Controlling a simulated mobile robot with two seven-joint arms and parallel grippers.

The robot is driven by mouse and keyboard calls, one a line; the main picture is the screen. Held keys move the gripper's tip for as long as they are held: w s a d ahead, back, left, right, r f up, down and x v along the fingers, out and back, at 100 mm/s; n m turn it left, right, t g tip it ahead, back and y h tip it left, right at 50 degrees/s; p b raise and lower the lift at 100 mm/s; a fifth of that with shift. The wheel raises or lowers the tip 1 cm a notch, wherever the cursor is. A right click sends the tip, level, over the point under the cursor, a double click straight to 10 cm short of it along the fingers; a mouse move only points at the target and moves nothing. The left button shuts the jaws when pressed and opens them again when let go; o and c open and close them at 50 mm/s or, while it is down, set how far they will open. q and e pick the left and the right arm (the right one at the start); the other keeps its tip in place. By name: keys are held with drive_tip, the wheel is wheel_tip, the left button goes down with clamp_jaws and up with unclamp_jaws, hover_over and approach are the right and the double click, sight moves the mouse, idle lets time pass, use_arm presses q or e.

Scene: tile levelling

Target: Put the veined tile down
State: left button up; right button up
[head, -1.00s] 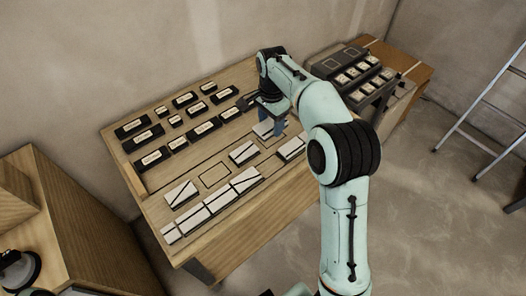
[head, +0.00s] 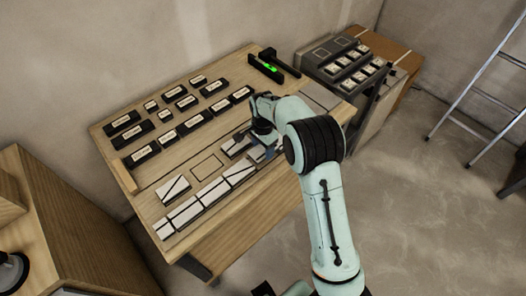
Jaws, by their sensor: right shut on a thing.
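My right gripper (head: 264,147) is low over the right part of the workbench (head: 185,247), shut on a pale tile (head: 257,154). The fingers and arm hide most of this tile; I cannot make out its veins or whether it touches the bench. Just left of it lies a light tile (head: 237,146). A tile with a dark diagonal line (head: 174,188) lies further left, beside an empty outlined square (head: 207,167). A front row of marked tiles (head: 212,193) runs along the near edge. My left gripper is not in view.
Several black blocks with white labels (head: 167,139) stand at the back of the bench. A level with a green vial (head: 268,68) lies at the back right. A grey rack with small tiles (head: 347,62) stands to the right. A ladder (head: 490,90) leans further right.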

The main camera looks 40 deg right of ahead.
sight(263, 149)
drive_tip(key=shift+f, duration=1.15)
drive_tip(key=shift+f, duration=0.2)
drive_tip(key=o, duration=1.1)
drive_tip(key=shift+r, duration=0.1)
wheel_tip(263, 149, up, 12)
drive_tip(key=p, duration=0.1)
drive_tip(key=shift+s, duration=0.1)
